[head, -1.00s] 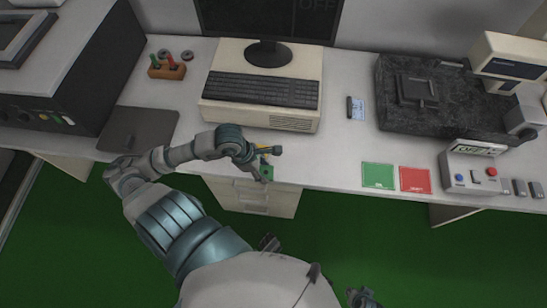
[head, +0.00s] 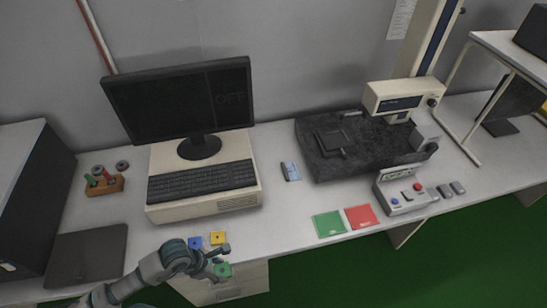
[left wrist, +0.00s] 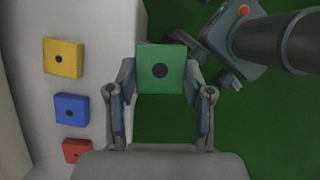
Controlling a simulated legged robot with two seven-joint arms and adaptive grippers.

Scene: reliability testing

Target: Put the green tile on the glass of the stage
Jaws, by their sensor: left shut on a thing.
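My left gripper (head: 221,258) is shut on the green tile (head: 222,269), near the desk's front edge. In the left wrist view the green tile (left wrist: 160,69), square with a dark centre dot, sits between both fingertips (left wrist: 160,85), above the green floor and clear of the desk. The stage is a dark granite block (head: 312,165) at the back right. A dark square plate (head: 331,141) lies on it, apparently the glass, and is empty. My right gripper is not in the head view.
The yellow tile (head: 217,238) and blue tile (head: 195,242) lie beside the gripper; a red tile (left wrist: 76,151) shows in the wrist view. Green (head: 329,224) and red (head: 361,217) cards, a control box (head: 404,198) and a computer (head: 203,208) stand nearby. Desk between computer and cards is clear.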

